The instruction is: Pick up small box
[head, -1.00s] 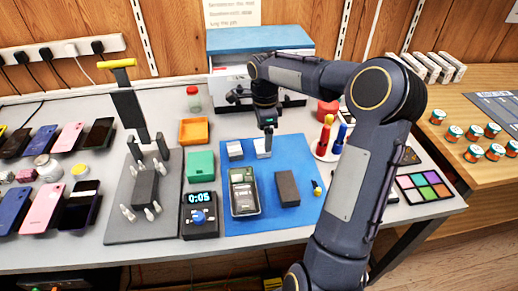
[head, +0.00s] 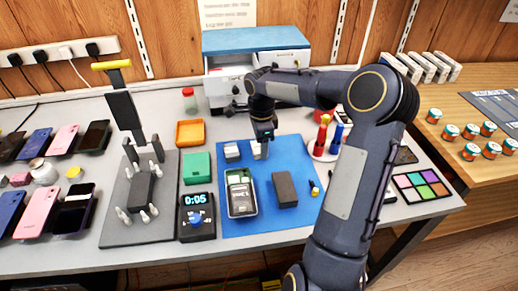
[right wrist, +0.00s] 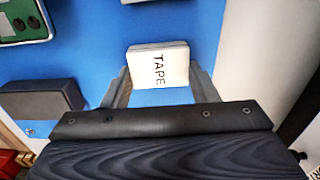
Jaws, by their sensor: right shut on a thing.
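A small white box marked TAPE (right wrist: 158,66) sits between the two fingers of my right gripper (right wrist: 160,88) in the right wrist view. The fingers are shut on its sides. In the head view, my right gripper (head: 263,143) points down over the blue mat (head: 270,218), and the small box (head: 257,150) shows beside its fingers, partly hidden by them. I cannot tell whether the box touches the mat. A second small white box (head: 232,151) lies just to its left. My left gripper is not in view.
On the mat are a tray (head: 242,193) with items in it and a dark grey block (head: 285,189). A green box (head: 197,168), an orange tray (head: 191,132) and a timer (head: 196,216) stand left of the mat. A white drawer unit (head: 228,85) stands behind.

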